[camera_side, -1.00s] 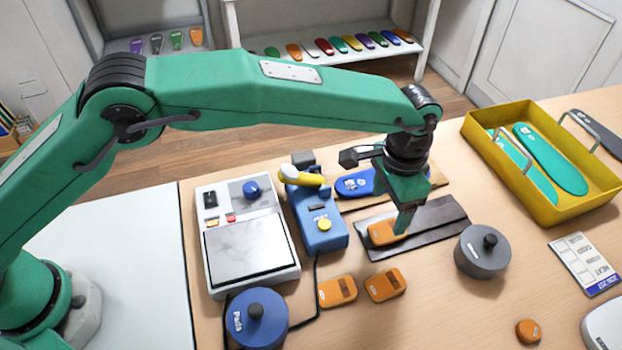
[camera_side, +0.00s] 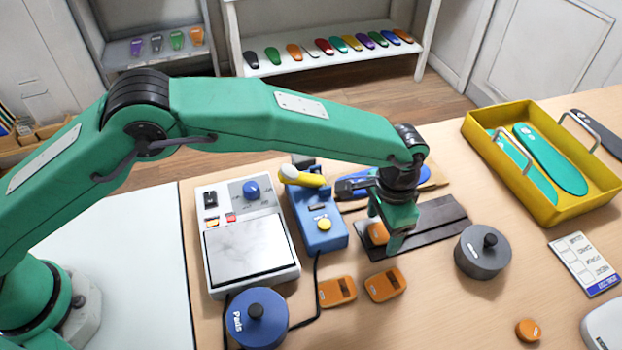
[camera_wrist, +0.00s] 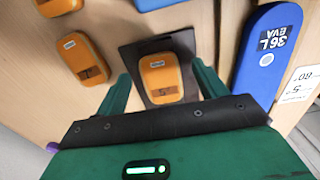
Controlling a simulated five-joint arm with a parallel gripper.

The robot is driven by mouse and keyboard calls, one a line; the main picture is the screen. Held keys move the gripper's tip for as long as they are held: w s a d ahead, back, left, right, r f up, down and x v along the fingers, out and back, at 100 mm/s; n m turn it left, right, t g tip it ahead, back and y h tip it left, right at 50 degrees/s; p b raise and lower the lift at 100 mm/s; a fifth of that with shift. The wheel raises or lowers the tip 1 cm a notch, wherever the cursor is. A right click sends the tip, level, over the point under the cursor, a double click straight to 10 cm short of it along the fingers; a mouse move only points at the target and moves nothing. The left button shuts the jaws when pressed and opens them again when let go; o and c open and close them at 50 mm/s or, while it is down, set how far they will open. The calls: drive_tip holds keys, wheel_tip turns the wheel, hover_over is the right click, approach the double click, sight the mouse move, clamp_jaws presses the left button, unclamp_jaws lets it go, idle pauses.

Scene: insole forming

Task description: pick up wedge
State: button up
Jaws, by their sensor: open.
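An orange wedge (camera_side: 377,233) with a small pale label and a dark window lies on a dark mat (camera_side: 440,217). My gripper (camera_side: 385,243) is low over it, and its finger hides part of the wedge in the side view. In the wrist view the same wedge (camera_wrist: 160,80) lies between my two spread green fingers, with a gap on each side. The gripper is open and empty. Two similar orange wedges lie on the bare table, one at left (camera_side: 337,291) and one nearer the mat (camera_side: 385,284).
A grey knobbed weight (camera_side: 482,252) stands right of the mat. A blue device with a yellow handle (camera_side: 318,222), a scale (camera_side: 246,250) and a blue pot (camera_side: 257,318) stand left. A blue insole (camera_wrist: 262,62) lies beside the mat. A yellow tray (camera_side: 548,212) holds teal insoles.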

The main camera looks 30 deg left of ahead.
sight(382, 231)
idle(0.4)
drive_tip(key=c, duration=1.1)
drive_tip(key=shift+o, duration=0.2)
drive_tip(key=shift+r, duration=0.1)
drive_tip(key=shift+r, duration=0.9)
wheel_tip(382, 231, up, 2)
drive_tip(key=shift+r, duration=0.15)
drive_tip(key=s+d+r, duration=0.2)
drive_tip(key=s+r, duration=0.4)
drive_tip(key=s, duration=0.5)
drive_tip(key=shift+s+d+r, duration=0.2)
drive_tip(key=shift+d+r, duration=0.15)
